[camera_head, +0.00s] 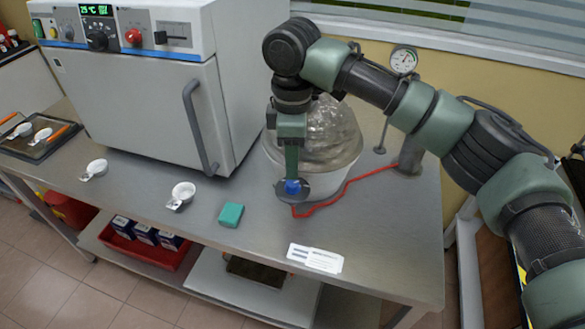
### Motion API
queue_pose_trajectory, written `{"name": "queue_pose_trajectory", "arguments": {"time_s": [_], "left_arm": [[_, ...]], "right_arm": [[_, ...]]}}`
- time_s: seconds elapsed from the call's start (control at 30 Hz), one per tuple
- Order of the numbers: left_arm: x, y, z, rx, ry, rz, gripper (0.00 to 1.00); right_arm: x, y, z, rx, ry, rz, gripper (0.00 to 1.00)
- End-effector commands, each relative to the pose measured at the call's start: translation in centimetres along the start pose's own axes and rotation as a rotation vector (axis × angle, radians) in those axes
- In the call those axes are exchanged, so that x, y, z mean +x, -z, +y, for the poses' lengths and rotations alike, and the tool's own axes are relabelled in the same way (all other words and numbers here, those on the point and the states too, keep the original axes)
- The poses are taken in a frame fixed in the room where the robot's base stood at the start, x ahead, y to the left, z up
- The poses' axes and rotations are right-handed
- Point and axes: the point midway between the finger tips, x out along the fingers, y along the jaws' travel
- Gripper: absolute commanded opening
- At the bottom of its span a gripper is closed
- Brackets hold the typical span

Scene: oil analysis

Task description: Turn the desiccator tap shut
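The glass desiccator (336,130) stands on the steel bench, partly hidden behind my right arm. Its blue tap (292,187) is at the front of the vessel, over a dark round piece. A red hose (345,186) runs from beside the tap to a grey stand on the right. My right gripper (291,176) points down with its fingertips at the blue tap. The fingers show edge-on, so I cannot tell whether they are closed on it. The tap's handle direction is mostly hidden. My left gripper is not in view.
A white oven (150,110) with a grey handle stands left of the desiccator. Two white dishes (183,193) (95,168), a green block (231,214) and a white card (315,258) lie along the front. A pressure gauge (403,60) is behind. The bench's front right is mostly clear.

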Motion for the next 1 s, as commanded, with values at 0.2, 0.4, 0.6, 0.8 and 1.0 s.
{"name": "queue_pose_trajectory", "arguments": {"time_s": [0.2,0.4,0.6,0.8,1.0], "left_arm": [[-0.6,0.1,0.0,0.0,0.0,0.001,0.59],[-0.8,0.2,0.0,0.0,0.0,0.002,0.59],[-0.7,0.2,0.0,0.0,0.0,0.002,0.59],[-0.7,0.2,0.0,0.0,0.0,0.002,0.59],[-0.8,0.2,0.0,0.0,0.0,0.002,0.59]], "right_arm": [[3.6,-0.1,-0.1,0.001,0.002,-0.001,0.37],[5.5,0.0,0.0,0.0,-0.001,0.001,0.37],[5.8,0.0,0.0,0.0,-0.001,0.001,0.37],[5.8,0.0,0.0,0.0,-0.001,0.001,0.09],[5.7,0.0,0.0,-0.002,-0.001,0.001,0.0]]}}
